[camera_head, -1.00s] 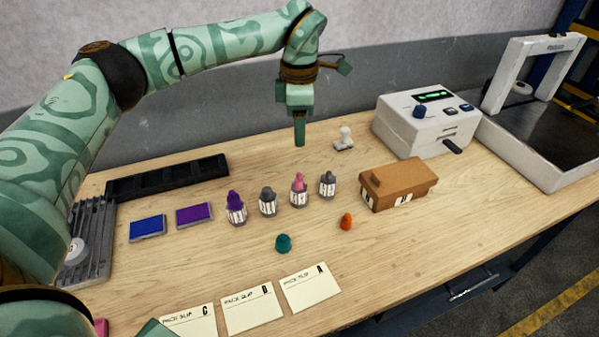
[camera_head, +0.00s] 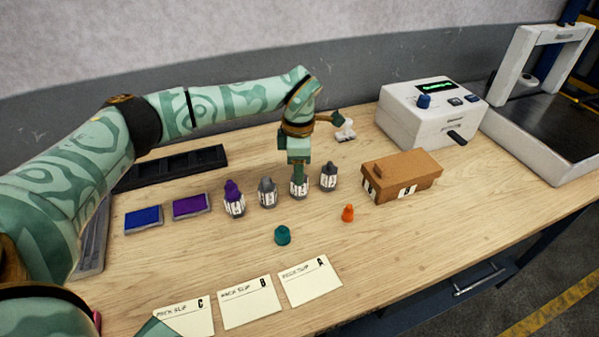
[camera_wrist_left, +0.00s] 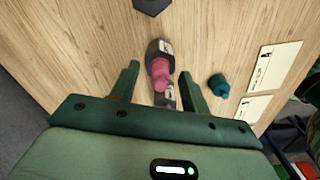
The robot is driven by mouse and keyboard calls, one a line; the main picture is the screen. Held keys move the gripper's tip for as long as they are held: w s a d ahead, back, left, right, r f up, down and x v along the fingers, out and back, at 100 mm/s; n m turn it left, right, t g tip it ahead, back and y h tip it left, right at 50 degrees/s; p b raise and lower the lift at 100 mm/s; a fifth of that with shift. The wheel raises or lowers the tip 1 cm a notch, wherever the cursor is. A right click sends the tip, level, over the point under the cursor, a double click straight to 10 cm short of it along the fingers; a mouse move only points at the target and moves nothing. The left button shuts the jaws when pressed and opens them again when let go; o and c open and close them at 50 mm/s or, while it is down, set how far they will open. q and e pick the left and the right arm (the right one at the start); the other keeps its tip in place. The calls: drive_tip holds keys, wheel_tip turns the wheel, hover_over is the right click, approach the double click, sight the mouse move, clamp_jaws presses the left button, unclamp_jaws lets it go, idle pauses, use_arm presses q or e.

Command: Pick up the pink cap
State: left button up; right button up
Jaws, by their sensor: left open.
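The pink cap (camera_wrist_left: 160,69) shows in the left wrist view, on a small labelled bottle (camera_head: 299,190) in the row of bottles. In the head view my left gripper hides the cap. My left gripper (camera_head: 298,173) points down over that bottle. In the left wrist view its two open fingers (camera_wrist_left: 158,73) stand on either side of the cap, with space between each finger and the cap. I cannot tell whether the fingertips are level with it. My right gripper is not clearly in view.
Bottles with purple (camera_head: 232,190), grey (camera_head: 267,185) and dark (camera_head: 329,171) caps stand close beside it. A teal cap (camera_head: 282,236) and an orange cap (camera_head: 348,213) lie in front. A brown box (camera_head: 402,172) stands right. Ink pads (camera_head: 190,206) lie left; pick slips lie in front.

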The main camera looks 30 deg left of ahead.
use_arm(q)
drive_tip(key=shift+r, duration=0.1)
clamp_jaws()
use_arm(e)
drive_tip(key=shift+d, duration=0.2)
drive_tip(key=shift+d, duration=0.1)
